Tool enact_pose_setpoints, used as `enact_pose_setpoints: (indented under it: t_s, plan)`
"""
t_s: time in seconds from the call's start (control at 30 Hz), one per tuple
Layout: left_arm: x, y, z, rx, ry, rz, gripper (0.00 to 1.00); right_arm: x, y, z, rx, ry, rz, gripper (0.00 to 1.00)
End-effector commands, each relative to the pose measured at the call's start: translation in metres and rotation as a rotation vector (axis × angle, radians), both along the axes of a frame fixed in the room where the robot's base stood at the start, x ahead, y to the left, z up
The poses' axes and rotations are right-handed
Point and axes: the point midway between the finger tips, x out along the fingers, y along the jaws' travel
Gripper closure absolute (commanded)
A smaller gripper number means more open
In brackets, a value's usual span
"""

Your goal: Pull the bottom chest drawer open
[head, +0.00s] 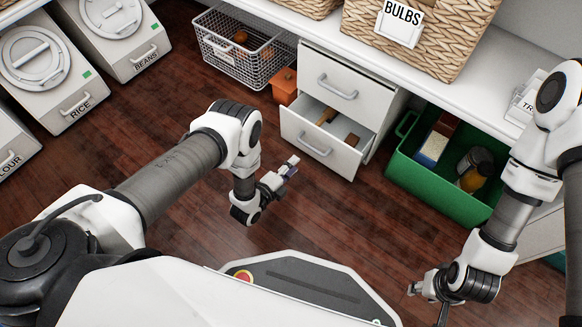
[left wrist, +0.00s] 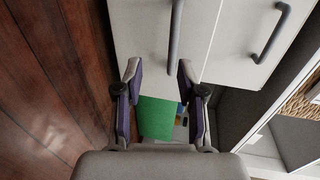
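The white chest has two drawers. Its bottom drawer (head: 312,148) stands partly out, with brown things lying inside. Its grey bar handle (head: 314,146) also shows in the left wrist view (left wrist: 176,32), apart from my fingers. My left gripper (head: 290,167) is just in front of the drawer, low over the floor. In the left wrist view its two fingers (left wrist: 158,74) are apart with nothing between them. The top drawer (head: 338,80) is shut. My right gripper (head: 426,298) is far from the chest, at the lower right, with its fingers apart and empty.
A green crate (head: 400,168) with several goods stands right of the chest. A white shelf (head: 440,92) overhangs the chest. The wooden floor in front is clear.

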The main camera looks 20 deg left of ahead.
Motion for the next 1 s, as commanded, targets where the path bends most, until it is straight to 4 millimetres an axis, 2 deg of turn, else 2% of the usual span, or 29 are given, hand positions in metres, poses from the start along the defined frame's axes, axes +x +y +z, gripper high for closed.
enact_pose_setpoints:
  t_s: [0.03, 0.1, 0.13, 0.3, 0.33, 0.43, 0.77, 0.87, 1.0]
  plan:
    - [0.000, 0.000, 0.000, 0.000, 0.000, 0.000, 0.71, 0.000, 0.000, 0.000, 0.000, 0.000, 0.000, 0.60]
    - [0.000, 0.000, 0.000, 0.000, 0.000, 0.000, 0.96, 0.000, 0.000, 0.000, 0.000, 0.000, 0.000, 0.60]
    - [0.000, 0.000, 0.000, 0.000, 0.000, 0.000, 1.00, 0.000, 0.000, 0.000, 0.000, 0.000, 0.000, 0.60]
    - [0.000, 0.000, 0.000, 0.000, 0.000, 0.000, 1.00, 0.000, 0.000, 0.000, 0.000, 0.000, 0.000, 0.60]
    - [0.000, 0.000, 0.000, 0.000, 0.000, 0.000, 0.95, 0.000, 0.000, 0.000, 0.000, 0.000, 0.000, 0.60]
    - [0.000, 0.000, 0.000, 0.000, 0.000, 0.000, 0.61, 0.000, 0.000, 0.000, 0.000, 0.000, 0.000, 0.60]
    - [-0.002, 0.001, 0.000, 0.000, 0.001, 0.000, 0.61, 0.000, 0.000, 0.000, 0.000, 0.000, 0.000, 0.60]
    - [-0.012, 0.004, 0.001, 0.000, 0.004, 0.000, 0.61, 0.000, 0.000, 0.000, 0.000, 0.000, 0.000, 0.60]
    - [-0.040, 0.015, 0.007, 0.001, 0.006, 0.001, 0.61, 0.000, 0.000, 0.000, 0.000, 0.000, 0.000, 0.60]
